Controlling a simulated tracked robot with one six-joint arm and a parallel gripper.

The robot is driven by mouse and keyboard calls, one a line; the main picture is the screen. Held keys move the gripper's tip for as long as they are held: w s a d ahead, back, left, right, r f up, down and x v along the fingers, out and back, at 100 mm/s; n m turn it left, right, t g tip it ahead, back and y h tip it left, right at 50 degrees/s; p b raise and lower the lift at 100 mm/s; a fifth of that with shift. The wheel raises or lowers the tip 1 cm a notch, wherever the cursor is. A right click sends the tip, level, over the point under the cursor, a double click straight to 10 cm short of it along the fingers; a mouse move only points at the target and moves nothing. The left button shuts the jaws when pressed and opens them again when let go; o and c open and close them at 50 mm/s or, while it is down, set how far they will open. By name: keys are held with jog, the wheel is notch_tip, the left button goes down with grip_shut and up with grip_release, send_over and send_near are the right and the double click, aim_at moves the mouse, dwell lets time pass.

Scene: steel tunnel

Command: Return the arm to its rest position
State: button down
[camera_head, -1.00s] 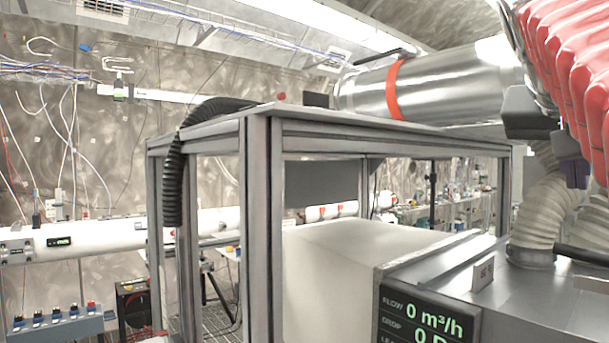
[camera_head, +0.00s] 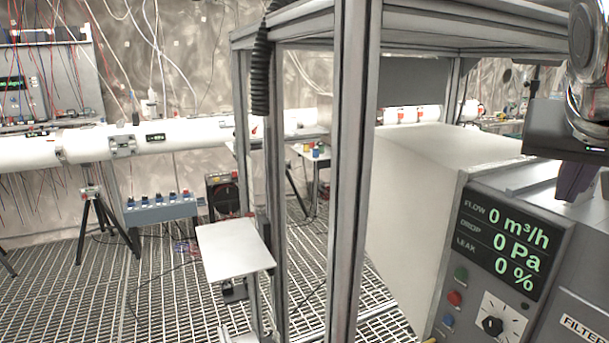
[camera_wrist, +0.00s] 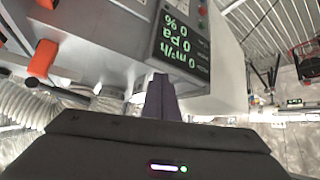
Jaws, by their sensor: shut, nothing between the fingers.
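My gripper (camera_head: 574,184) is at the right edge of the head view. Its dark body and purple fingers hang in front of the grey filter machine (camera_head: 590,285), close to its top. How far apart they are I cannot tell. In the wrist view the shut purple fingers (camera_wrist: 160,96) point up the picture, with nothing between them. Beyond them is the machine's display (camera_wrist: 183,48), upside down. Part of my arm shows above the gripper in the head view; the rest is out of frame.
A metal frame (camera_head: 352,170) stands left of the machine, with a black hose (camera_head: 261,70) hanging from it. A ribbed hose (camera_wrist: 25,110) and orange parts (camera_wrist: 43,58) lie left in the wrist view. A small plate (camera_head: 234,250) stands above the open grating floor (camera_head: 110,290).

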jog(key=s+a+f+n+y, duration=0.1)
jog(key=a+f+n+y, duration=0.1)
jog(key=a+f, duration=0.5)
jog(key=s+a+f+n+y, duration=0.2)
jog(key=a+f, duration=0.5)
jog(key=f, duration=0.7)
jog(key=s+a+f+n+g+y, duration=0.1)
jog(key=a+f+n, duration=0.3)
jog(key=a+f, duration=0.4)
notch_tip(320, 180, down, 3)
jog(key=shift+s+f+y, duration=0.15)
jog(key=shift+s+y, duration=0.1)
jog(key=shift+y, duration=0.45)
jog(key=shift+w+d, duration=0.1)
